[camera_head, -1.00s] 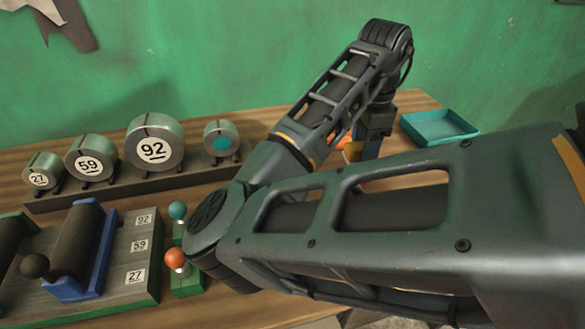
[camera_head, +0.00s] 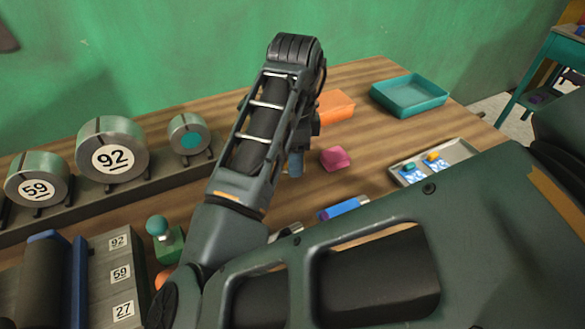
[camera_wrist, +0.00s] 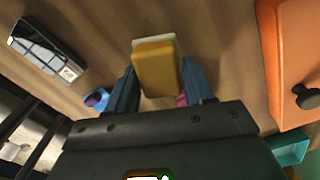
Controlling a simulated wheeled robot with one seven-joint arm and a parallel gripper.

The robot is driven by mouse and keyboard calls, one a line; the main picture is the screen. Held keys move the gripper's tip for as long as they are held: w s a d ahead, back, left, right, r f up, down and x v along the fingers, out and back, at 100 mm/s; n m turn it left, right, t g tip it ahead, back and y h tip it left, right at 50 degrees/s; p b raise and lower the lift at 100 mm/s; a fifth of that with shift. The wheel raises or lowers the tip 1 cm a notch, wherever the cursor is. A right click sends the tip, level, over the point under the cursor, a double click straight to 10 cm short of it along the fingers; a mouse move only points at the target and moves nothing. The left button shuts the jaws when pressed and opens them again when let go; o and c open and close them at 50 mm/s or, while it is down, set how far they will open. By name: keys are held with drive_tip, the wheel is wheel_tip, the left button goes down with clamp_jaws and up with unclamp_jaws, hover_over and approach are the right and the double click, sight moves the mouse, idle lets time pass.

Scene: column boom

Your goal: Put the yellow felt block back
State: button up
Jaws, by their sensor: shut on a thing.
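The yellow felt block (camera_wrist: 155,70) shows in the wrist view between the two blue-grey fingers of my gripper (camera_wrist: 160,85), with a pale layer along its far edge. My gripper is shut on it, above the wooden table. In the head view my gripper (camera_head: 295,165) is left of a pink block (camera_head: 336,160), and the yellow block is hidden behind my arm. A shallow grey tray (camera_head: 473,150) at the right holds blue-patterned cards with a small teal piece (camera_head: 409,167) and a small yellow piece (camera_head: 433,156).
An orange box (camera_head: 336,107) and an empty teal tray (camera_head: 410,95) stand at the back. Bare wood lies between.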

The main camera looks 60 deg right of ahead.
sight(292, 180)
drive_tip(key=shift+w+a+f, duration=0.1)
drive_tip(key=shift+a+f, duration=0.15)
drive_tip(key=shift+f, duration=1.9)
drive_tip(key=shift+f, duration=0.1)
drive_tip(key=o, duration=1)
